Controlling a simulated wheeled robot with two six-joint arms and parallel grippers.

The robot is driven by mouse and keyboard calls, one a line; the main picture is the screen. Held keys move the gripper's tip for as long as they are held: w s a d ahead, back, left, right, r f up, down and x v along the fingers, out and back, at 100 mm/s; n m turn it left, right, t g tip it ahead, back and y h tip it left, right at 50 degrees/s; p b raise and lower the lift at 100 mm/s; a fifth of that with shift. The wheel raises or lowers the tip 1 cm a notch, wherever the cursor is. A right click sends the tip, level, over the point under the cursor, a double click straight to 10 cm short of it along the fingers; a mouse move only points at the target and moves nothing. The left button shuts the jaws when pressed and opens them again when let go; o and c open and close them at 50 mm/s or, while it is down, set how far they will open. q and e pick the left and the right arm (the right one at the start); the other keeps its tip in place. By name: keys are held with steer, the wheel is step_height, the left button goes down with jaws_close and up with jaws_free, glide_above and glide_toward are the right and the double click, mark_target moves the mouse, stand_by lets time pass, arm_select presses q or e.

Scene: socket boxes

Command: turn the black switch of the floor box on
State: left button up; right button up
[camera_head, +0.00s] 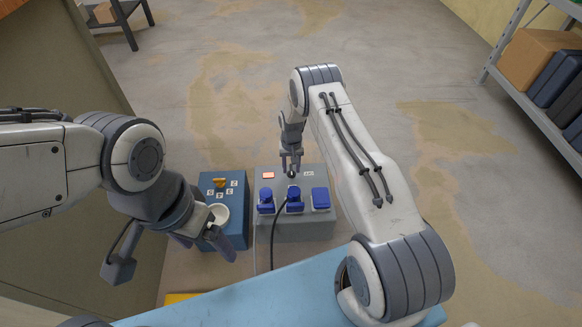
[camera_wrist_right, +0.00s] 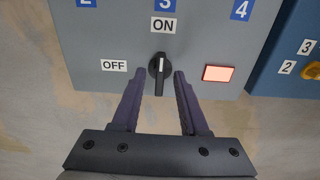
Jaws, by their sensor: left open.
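The black switch (camera_wrist_right: 159,74) is a rotary knob on the grey floor box (camera_wrist_right: 95,45), between the OFF label (camera_wrist_right: 114,65) and the ON label (camera_wrist_right: 164,25). Its handle stands upright in the right wrist view, with the white mark towards ON. The red-orange lamp (camera_wrist_right: 218,73) beside it looks lit. My right gripper (camera_wrist_right: 159,77) is open, one finger on each side of the switch, with gaps visible. It reaches the grey box (camera_head: 290,233) from above in the head view (camera_head: 291,165). My left gripper (camera_head: 206,246) is open and empty by the blue box.
The blue box (camera_head: 238,232) with an orange-yellow knob (camera_head: 219,183) and a white round socket stands left of the grey box. Blue plugs or covers (camera_head: 294,200) and a black cable (camera_head: 273,240) occupy the grey box's near side. A shelf (camera_head: 545,115) stands far right.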

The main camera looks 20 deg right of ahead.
mark_target(291, 169)
step_height(291, 169, up, 10)
steer(key=p, duration=0.4)
steer(key=shift+r+p, duration=0.2)
steer(key=shift+p, duration=0.2)
steer(key=s+a+r+n, duration=0.3)
steer(key=s+a+r, duration=0.4)
steer(key=r, duration=0.4)
steer(key=s+a+r+n, duration=0.2)
steer(key=s+a+r, duration=0.2)
steer(key=a+r, duration=0.7)
steer(key=s+r+n+y+p, duration=0.1)
steer(key=s+r+n, duration=0.3)
steer(key=s, duration=0.9)
steer(key=s+r+n, duration=0.2)
steer(key=s+r, duration=0.5)
steer(key=s, duration=0.6)
step_height(291, 169, up, 38)
steer(key=p, duration=3.8)
steer(key=shift+w+f+p, duration=0.15)
steer(key=shift+f+p, duration=0.05)
steer(key=shift+p, duration=0.1)
